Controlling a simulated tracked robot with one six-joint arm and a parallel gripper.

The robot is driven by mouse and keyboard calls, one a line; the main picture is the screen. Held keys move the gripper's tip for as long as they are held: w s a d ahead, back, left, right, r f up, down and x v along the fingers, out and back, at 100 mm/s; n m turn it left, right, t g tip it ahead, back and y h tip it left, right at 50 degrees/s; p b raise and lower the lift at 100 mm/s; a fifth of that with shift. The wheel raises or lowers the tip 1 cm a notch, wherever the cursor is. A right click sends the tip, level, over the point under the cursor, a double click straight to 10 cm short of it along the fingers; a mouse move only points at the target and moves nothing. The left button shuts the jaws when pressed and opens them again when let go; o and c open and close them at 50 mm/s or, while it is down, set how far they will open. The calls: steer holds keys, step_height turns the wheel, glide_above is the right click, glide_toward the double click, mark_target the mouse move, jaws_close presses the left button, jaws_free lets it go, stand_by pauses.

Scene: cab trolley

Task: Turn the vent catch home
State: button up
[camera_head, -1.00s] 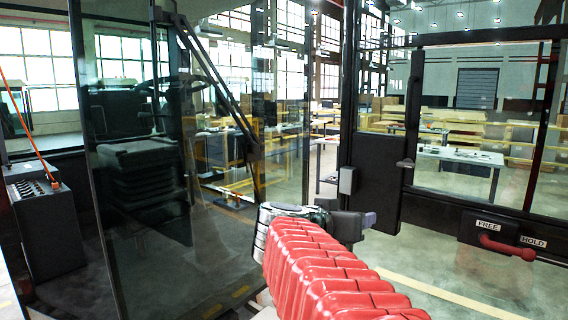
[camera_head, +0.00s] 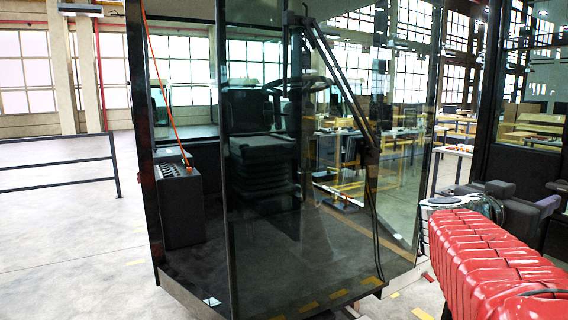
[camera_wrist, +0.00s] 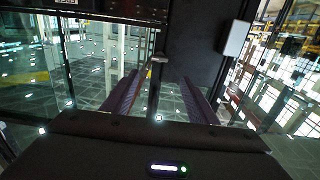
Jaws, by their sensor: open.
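In the wrist view my gripper (camera_wrist: 161,80) is open, with its two dark ribbed fingers apart and nothing held between them. A small pale lever or knob (camera_wrist: 157,60) on a dark upright shows beyond and between the fingertips. I cannot tell whether it is the vent catch, or how far it is from the fingers. In the head view my gripper (camera_head: 548,204) is at the right edge, at the end of my red-sleeved arm. No red handle with FREE and HOLD plates shows clearly now.
A glazed cab (camera_head: 290,200) with a seat fills the middle of the head view. A grey control box (camera_head: 180,205) stands inside it. A railing (camera_head: 60,165) and open floor lie left. In the wrist view a black panel (camera_wrist: 195,45) carries a pale box (camera_wrist: 236,38).

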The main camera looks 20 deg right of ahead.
mark_target(556, 186)
steer(key=d, duration=1.2)
steer(key=shift+w+d, duration=0.3)
steer(key=shift+w, duration=0.05)
steer(key=shift+c, duration=0.5)
steer(key=c, duration=1)
